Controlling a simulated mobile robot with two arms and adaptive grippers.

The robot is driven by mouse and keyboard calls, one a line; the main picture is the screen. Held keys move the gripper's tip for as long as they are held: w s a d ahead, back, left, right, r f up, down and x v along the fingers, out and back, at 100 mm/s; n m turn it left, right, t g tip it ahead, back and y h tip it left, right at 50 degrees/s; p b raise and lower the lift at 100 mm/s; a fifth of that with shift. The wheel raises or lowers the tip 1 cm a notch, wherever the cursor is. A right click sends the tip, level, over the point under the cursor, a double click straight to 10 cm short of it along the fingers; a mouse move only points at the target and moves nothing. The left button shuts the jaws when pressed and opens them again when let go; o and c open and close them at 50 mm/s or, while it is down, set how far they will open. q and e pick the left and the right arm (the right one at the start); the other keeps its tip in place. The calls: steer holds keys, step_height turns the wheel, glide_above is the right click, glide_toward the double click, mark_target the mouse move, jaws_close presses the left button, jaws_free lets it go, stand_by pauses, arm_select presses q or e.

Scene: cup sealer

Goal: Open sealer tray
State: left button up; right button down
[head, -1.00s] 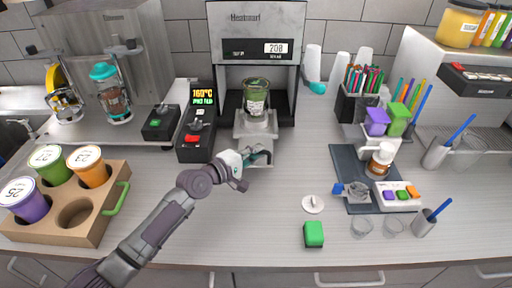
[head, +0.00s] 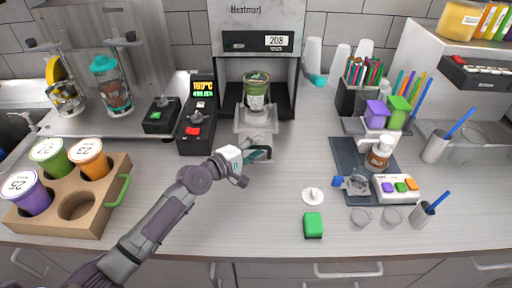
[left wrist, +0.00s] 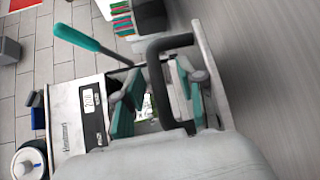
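The sealer (head: 256,40) is the grey machine at the back middle, with a display. Its metal tray (head: 254,120) holds a green cup (head: 256,91) at the front opening. My left gripper (head: 258,156) is in front of the tray, at a black handle. The left wrist view shows the handle (left wrist: 170,42) close up, lying between my two teal-padded fingers (left wrist: 158,98). The fingers stand apart with gaps beside the handle, and I see no firm grip. The teal lever (head: 314,80) is on the sealer's right side. My right gripper is not in view.
Black control boxes (head: 197,132) stand left of the sealer. A cardboard holder (head: 112,195) with several lidded cups is at the left. A dark mat (head: 345,155) with bottles and small items lies at the right. A green block (head: 313,225) is in front.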

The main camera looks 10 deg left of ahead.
arm_select(q)
steer(key=shift+s+a, duration=0.1)
steer(key=v, duration=1.1)
steer(key=shift+s+a, duration=0.2)
steer(key=shift+s, duration=0.15)
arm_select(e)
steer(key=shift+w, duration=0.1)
